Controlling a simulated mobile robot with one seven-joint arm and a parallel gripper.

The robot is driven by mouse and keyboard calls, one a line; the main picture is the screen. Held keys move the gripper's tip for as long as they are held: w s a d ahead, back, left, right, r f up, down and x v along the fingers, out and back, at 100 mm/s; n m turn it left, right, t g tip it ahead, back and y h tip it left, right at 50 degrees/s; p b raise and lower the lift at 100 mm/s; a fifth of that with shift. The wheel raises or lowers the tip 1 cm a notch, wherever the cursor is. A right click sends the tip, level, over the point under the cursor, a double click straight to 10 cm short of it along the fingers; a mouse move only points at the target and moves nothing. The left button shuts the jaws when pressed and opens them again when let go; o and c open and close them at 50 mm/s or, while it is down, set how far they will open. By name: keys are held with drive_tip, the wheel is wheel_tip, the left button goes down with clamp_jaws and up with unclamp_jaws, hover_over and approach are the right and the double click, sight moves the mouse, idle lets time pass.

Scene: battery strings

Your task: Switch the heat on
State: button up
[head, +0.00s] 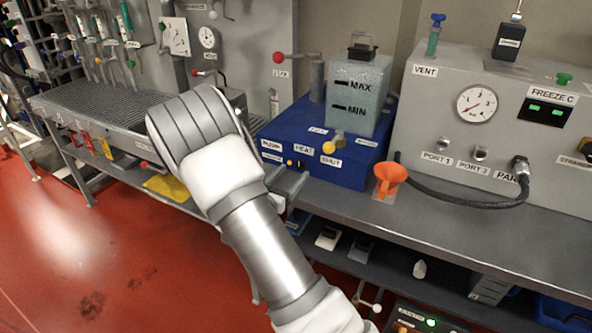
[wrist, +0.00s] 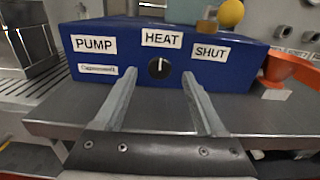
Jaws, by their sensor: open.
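The blue box (head: 352,175) stands on the grey bench, with PUMP, HEAT and SHUT labels on its front. In the wrist view, the HEAT label (wrist: 162,38) sits above a small black knob (wrist: 158,68) whose white mark points roughly straight up. My gripper (wrist: 161,77) is open, one finger on each side of the knob in the picture; I see no contact. In the head view, my arm hides most of the gripper, and the knob area shows small beside it. A yellow ball handle (head: 328,148) is above the SHUT label.
A translucent tank (head: 356,95) marked MAX and MIN stands on the box. An orange funnel (head: 389,178) is close to the box's right side. A black hose (head: 460,202) runs to the grey panel (head: 440,110). The bench edge lies below my fingers.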

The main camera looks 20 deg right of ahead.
sight(299, 166)
drive_tip(key=shift+x, duration=1.6)
clamp_jaws()
